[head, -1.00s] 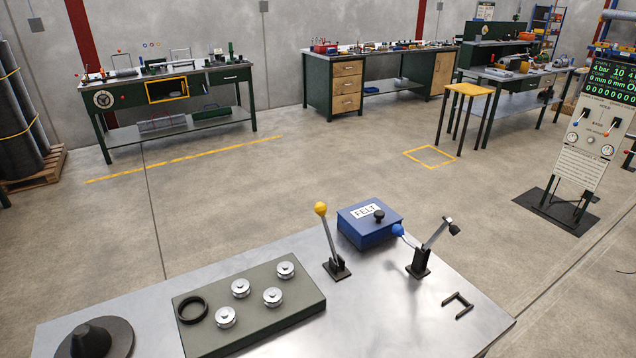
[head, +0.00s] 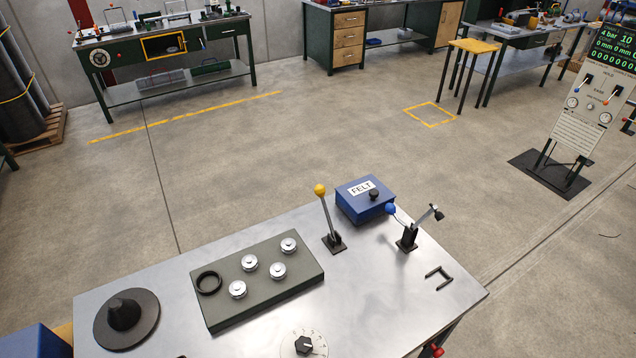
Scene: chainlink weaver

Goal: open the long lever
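Two levers stand near the far edge of the grey metal worktable (head: 385,305). One lever (head: 327,215) has a round yellow knob, a grey rod tilted slightly left and a black base. The other lever (head: 422,222) stands to its right on a black bracket. Its grey arm slants up to the right to a black end, and a blue ball (head: 390,209) shows at its left on a thin rod. The yellow-knobbed lever looks the longer. Neither of my grippers is in view.
A blue box labelled FELT (head: 362,201) sits behind and between the levers. A dark block with several silver knobs (head: 262,305), a black cone (head: 125,317), a dial (head: 303,345) and a black handle (head: 438,277) are on the table. A control panel (head: 590,110) stands at right.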

